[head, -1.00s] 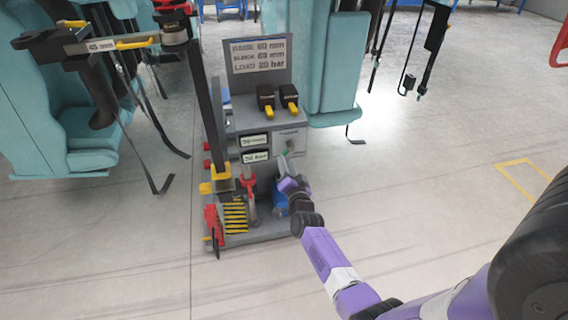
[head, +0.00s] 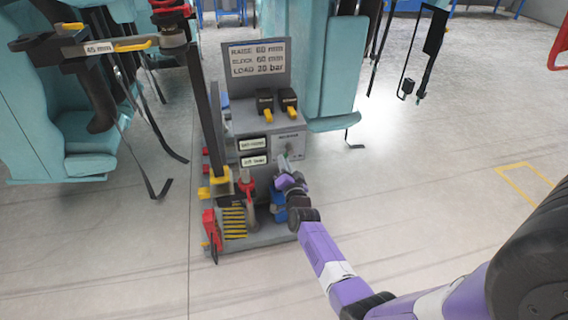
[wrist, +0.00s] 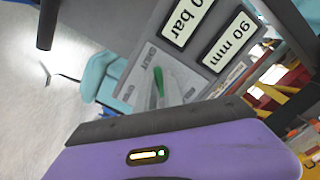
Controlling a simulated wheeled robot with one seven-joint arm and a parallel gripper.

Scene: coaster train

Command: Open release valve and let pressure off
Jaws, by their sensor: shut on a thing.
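The release valve is a small lever with a green grip (wrist: 158,80) on a light grey plate. The plate is on the front of the grey control stand (head: 281,118). In the head view the green grip (head: 284,155) shows small at the tip of my gripper (head: 282,168). My gripper reaches up to it from the lower right and is shut on it. In the wrist view the purple gripper body fills the bottom, and the fingertips are hidden. Two readouts beside the plate show "0 bar", its front part cut off (wrist: 187,17), and "90 mm" (wrist: 228,44).
A sign (head: 257,62) on the stand reads raise, block and load 20 bar. Two black switches with yellow levers (head: 266,105) sit below it. A red-topped lever (head: 248,190) and a yellow-striped block (head: 234,222) are to the left.

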